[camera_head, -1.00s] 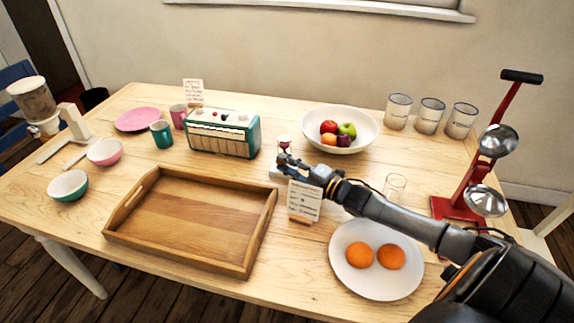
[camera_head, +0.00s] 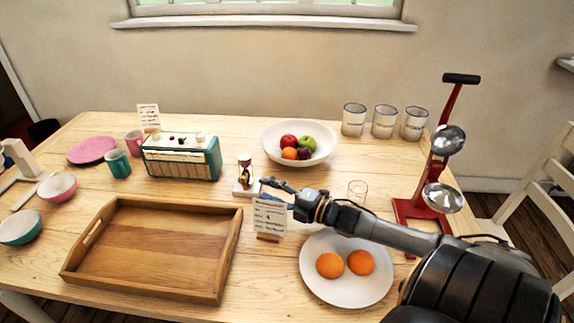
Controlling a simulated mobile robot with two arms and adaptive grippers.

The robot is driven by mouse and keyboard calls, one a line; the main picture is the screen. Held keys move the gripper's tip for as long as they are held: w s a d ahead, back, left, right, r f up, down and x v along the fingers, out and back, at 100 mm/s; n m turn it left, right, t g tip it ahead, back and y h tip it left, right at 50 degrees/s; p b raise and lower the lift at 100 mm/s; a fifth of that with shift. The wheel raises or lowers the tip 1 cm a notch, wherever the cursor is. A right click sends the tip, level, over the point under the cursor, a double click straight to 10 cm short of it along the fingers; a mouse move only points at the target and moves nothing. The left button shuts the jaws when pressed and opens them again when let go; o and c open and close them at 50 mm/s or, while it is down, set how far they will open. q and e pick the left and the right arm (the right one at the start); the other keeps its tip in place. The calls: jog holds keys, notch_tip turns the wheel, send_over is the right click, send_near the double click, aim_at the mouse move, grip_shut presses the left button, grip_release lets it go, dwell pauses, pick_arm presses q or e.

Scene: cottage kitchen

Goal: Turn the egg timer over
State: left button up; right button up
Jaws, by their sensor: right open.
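The egg timer (camera_head: 245,168) is a small hourglass with dark red ends. My right gripper (camera_head: 266,188) is open and empty. It is just right of the timer and nearer to me, with a small gap showing between them. My left gripper is not in view.
A teal radio (camera_head: 181,160) stands left of the timer. A fruit bowl (camera_head: 325,157) is behind to the right. A wooden tray (camera_head: 222,270) lies front left. A plate with oranges (camera_head: 345,296) and a clear glass (camera_head: 357,190) are near my right arm. A red juicer stand (camera_head: 420,210) is farther right.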

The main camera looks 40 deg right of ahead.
jog(key=shift+v, duration=2.75)
